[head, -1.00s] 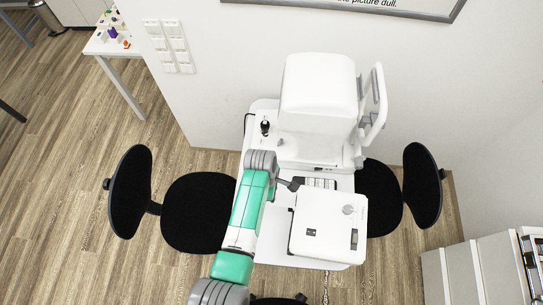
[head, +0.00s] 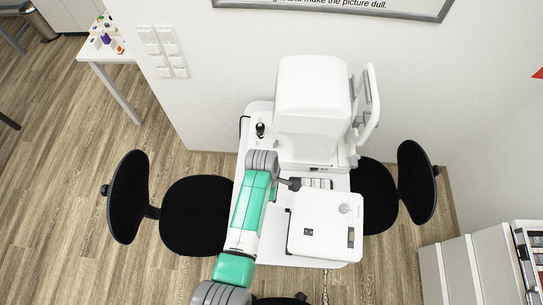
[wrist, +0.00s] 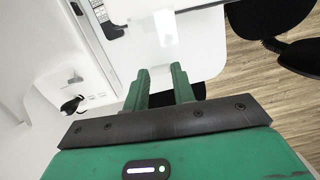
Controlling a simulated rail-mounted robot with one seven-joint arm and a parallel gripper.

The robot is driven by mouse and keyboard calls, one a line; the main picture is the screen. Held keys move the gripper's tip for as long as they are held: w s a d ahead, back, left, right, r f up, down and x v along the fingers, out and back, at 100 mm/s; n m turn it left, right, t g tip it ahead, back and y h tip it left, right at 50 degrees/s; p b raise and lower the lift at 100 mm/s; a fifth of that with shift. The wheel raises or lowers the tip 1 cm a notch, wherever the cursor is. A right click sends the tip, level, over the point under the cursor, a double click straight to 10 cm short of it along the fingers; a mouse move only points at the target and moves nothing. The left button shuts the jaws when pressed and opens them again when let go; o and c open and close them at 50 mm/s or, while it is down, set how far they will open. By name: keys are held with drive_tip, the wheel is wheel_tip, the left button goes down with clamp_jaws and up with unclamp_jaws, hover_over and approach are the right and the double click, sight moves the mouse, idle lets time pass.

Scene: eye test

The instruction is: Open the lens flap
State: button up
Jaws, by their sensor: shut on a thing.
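The white desktop box (head: 325,225) lies at the front of the machine's white table in the head view. My gripper (wrist: 162,72) points at this box from the left of the head picture. Its two green fingers stand a little apart and are shut on a pale, bright strip (wrist: 166,35) between them. I take the strip to be the lens flap; its edges are washed out. In the head view my dark wrist end sits by the box's upper left corner, and the fingertips are hard to make out.
A tall white machine (head: 312,95) with a side frame stands behind the box. A black joystick (head: 260,129) and a keypad (head: 317,183) are near it. Black chairs stand left (head: 195,215) and right (head: 375,195). A shelf unit (head: 480,270) is at lower right.

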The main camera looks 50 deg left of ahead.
sight(283, 198)
drive_tip(key=shift+w+d+r, duration=0.15)
drive_tip(key=shift+w+r, duration=0.05)
drive_tip(key=shift+r, duration=0.05)
drive_tip(key=shift+w+d+r, duration=0.45)
drive_tip(key=shift+r, duration=0.1)
drive_tip(key=shift+w+d+r, duration=0.25)
drive_tip(key=shift+w+d, duration=0.05)
clamp_jaws()
drive_tip(key=shift+w+d+r, duration=0.2)
drive_tip(key=shift+d, duration=0.05)
drive_tip(key=shift+o, duration=0.7)
unclamp_jaws()
wheel_tip(283, 198, up, 8)
drive_tip(key=shift+s+a+f+b, duration=0.15)
drive_tip(key=shift+s+a+b, duration=0.25)
